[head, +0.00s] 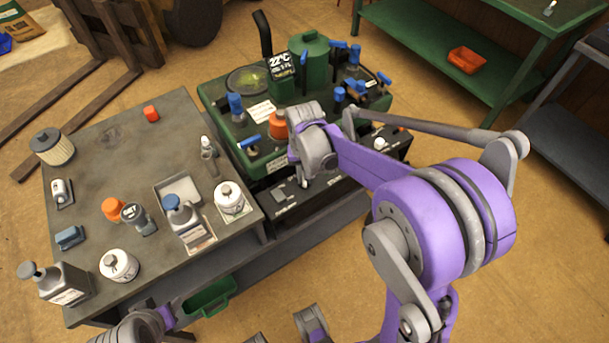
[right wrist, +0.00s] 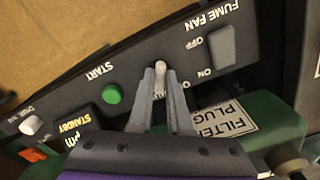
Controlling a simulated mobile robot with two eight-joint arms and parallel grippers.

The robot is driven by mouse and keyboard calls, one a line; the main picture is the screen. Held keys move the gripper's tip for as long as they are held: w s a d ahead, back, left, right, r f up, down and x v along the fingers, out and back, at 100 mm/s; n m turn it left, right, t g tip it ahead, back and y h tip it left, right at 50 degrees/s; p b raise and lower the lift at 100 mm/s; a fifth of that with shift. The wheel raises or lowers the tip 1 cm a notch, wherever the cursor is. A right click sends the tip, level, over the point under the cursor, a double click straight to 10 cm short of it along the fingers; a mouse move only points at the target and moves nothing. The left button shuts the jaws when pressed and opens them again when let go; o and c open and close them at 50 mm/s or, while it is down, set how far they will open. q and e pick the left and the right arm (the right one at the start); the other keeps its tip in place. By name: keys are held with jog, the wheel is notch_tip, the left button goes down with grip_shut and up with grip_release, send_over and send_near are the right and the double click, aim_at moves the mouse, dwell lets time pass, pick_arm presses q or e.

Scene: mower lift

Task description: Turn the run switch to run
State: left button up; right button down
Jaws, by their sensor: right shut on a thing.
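The control panel (right wrist: 130,75) appears upside down in the right wrist view, on the front of the green machine (head: 255,150). My right gripper (right wrist: 160,88) has its two grey fingers on either side of a small pale lever (right wrist: 160,72), the run switch, and is shut on it. The lettering by the lever is mostly hidden by the fingers. The display (right wrist: 72,132) reads STANDBY. A green START button (right wrist: 112,95) and a grey FUME FAN rocker (right wrist: 221,47) flank the lever. My left gripper's fingers are not visible.
A grey bench (head: 115,140) left of the machine holds bottles, caps and a filter (head: 52,147). Blue-handled valves and a green cylinder (head: 309,60) rise from the machine. A green table (head: 450,50) stands at the back right. Open floor lies right of the machine.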

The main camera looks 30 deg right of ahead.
jog(key=c, duration=0.9)
grip_release()
jog(key=shift+o, duration=0.2)
notch_tip(320, 180, up, 11)
jog(key=p, duration=0.1)
jog(key=s+a+r+n+t+p, duration=0.1)
jog(key=s+a+n+t+p, duration=0.1)
jog(key=s, duration=0.5)
jog(key=s+a+r+n+t+p, duration=0.1)
jog(key=s+a+n+t+p, duration=0.2)
jog(key=s, duration=0.5)
jog(key=shift+s+a+r+p, duration=0.15)
jog(key=shift+s+a+p, duration=0.1)
jog(key=shift+a+p, duration=0.45)
